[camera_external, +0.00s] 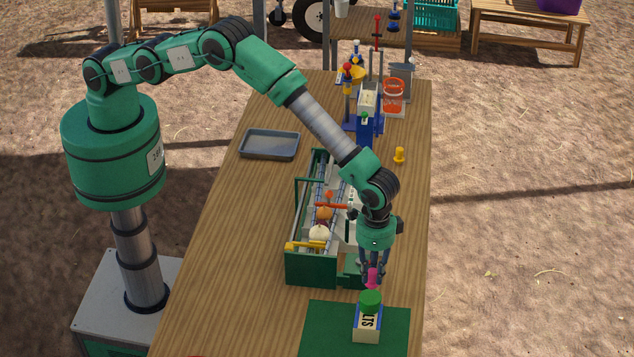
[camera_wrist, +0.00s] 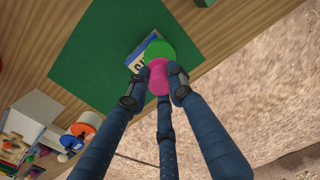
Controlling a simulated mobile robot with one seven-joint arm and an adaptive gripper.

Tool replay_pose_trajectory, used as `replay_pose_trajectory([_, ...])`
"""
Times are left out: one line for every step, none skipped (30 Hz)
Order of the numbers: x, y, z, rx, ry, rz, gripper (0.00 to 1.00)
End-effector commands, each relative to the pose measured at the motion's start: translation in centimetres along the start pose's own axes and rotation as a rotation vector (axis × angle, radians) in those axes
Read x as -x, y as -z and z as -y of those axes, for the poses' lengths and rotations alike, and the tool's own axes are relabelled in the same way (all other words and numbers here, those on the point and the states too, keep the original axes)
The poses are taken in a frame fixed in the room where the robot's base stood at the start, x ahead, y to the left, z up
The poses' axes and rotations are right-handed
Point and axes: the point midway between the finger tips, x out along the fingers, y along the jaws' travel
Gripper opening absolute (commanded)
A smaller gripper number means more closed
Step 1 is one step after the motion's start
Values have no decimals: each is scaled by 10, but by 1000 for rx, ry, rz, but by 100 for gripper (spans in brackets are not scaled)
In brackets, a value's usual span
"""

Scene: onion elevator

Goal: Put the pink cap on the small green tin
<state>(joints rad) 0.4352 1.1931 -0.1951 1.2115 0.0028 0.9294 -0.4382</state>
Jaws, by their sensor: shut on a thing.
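The pink cap (camera_external: 372,276) is between the fingertips of my gripper (camera_external: 373,281), which is shut on it. In the wrist view the pink cap (camera_wrist: 158,76) sits among the dark blue fingers, partly covered by them. The small green tin (camera_external: 369,300) is just below the cap in the external view, at a pale box (camera_external: 366,327) with dark lettering. In the wrist view the green tin (camera_wrist: 161,49) shows as a round green shape partly behind the cap. I cannot tell whether cap and tin touch, or whether the tin rests on the box.
A green mat (camera_external: 322,330) lies under the box near the table's right edge. A green-framed machine (camera_external: 310,268) holding several small items stands behind, left of my gripper. The table's left front is clear.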

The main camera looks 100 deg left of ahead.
Motion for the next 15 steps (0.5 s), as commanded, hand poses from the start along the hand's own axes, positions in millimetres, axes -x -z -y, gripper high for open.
replay_pose_trajectory([-2,0,0,0,1,1,3])
replay_pose_trajectory([-4,-1,0,0,1,2,3])
replay_pose_trajectory([-6,-1,0,0,1,1,3])
replay_pose_trajectory([-9,-1,0,0,1,1,3])
replay_pose_trajectory([-11,-1,0,0,1,1,3])
replay_pose_trajectory([-15,-1,0,0,1,1,3])
replay_pose_trajectory([-18,-1,0,0,1,1,3])
replay_pose_trajectory([-21,-1,0,0,0,1,3])
replay_pose_trajectory([-24,-1,0,0,0,1,3])
replay_pose_trajectory([-26,-1,0,0,0,1,3])
replay_pose_trajectory([-28,-1,0,0,0,1,3])
replay_pose_trajectory([-30,-1,0,0,0,1,3])
replay_pose_trajectory([-32,0,0,0,0,0,3])
replay_pose_trajectory([-32,0,0,0,0,0,3])
replay_pose_trajectory([-33,0,0,0,0,0,3])
